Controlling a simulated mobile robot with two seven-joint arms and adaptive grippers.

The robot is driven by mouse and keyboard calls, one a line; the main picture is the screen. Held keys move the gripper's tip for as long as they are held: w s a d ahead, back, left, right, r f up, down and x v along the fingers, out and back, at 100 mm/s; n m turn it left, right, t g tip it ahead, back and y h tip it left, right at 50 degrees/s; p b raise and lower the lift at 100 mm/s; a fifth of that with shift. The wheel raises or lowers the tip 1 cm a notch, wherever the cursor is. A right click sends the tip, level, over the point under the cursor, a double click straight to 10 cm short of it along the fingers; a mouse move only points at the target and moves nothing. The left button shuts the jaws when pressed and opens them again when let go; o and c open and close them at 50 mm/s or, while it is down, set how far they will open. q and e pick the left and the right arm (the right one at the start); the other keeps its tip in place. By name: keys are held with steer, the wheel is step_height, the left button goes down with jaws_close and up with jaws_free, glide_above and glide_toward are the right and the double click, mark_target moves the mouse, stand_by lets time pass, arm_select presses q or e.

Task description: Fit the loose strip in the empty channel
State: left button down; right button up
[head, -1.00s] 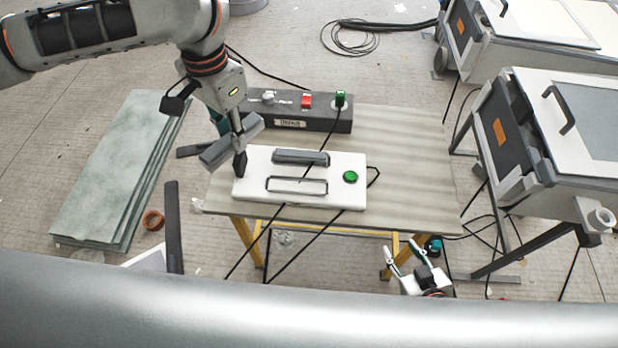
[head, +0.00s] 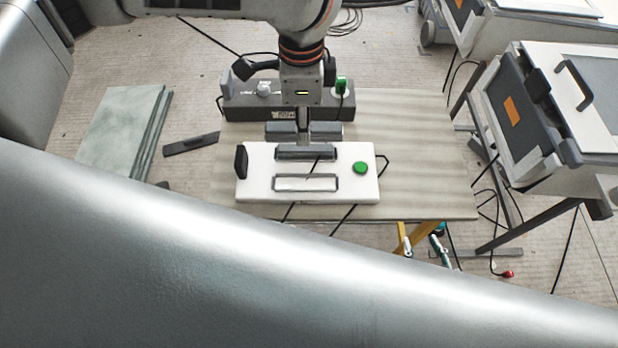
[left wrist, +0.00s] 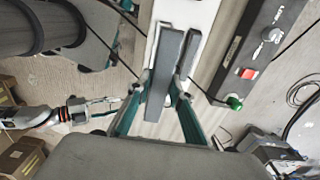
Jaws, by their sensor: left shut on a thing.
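My left gripper (head: 303,138) is shut on a grey loose strip (head: 326,131), gripped near its middle. The strip is level with the back edge of the white board (head: 257,187) and roughly parallel to its channels; its height is hard to tell. In the left wrist view the strip (left wrist: 165,75) lies between both fingers. The board's rear slot holds a dark grey strip (head: 305,153). The front channel (head: 305,183) is an empty outlined slot. My right gripper (head: 424,247) is low beyond the table's front edge, apart from the board, partly hidden by my arm.
A green button (head: 360,168) and a black block (head: 241,161) stand on the board. A dark switch box (head: 240,108) stands behind it. Bare tabletop (head: 425,150) is to the right. Grey sheets (head: 125,125) lie on the floor at left.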

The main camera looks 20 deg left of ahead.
arm_select(q)
steer(key=b, duration=0.4)
glide_above(305, 184)
step_height(305, 184, down, 16)
steer(key=shift+r, duration=0.15)
step_height(305, 184, down, 4)
steer(key=shift+f+b, duration=0.2)
steer(key=shift+b, duration=0.8)
